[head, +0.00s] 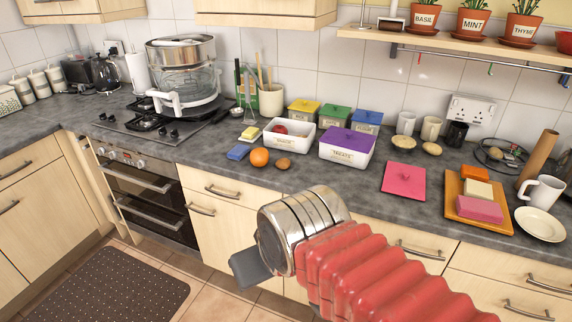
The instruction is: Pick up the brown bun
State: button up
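A small round tan-brown bun (432,149) lies on the grey worktop, in front of the mugs and right of a pale tart-like thing (404,142). A smaller brown oval thing (283,163), perhaps a kiwi, lies beside an orange (259,157) nearer the front edge. My gripper (245,268) is in front of the cupboards, below the worktop edge and well left of the bun. Only its dark grey end shows beside the metal wrist; the fingertips cannot be made out. It touches none of these things.
A white tub with a purple lid (348,142) stands left of the bun. A pink board (404,181) lies in front of the bun. A wooden tray (453,209) with coloured blocks is to the right. Mugs (431,127) stand behind. A shelf with potted herbs hangs above.

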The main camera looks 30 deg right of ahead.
aim_at(282, 163)
jog(key=u, duration=0.05)
jog(key=i, duration=1)
jog(key=z, duration=0.05)
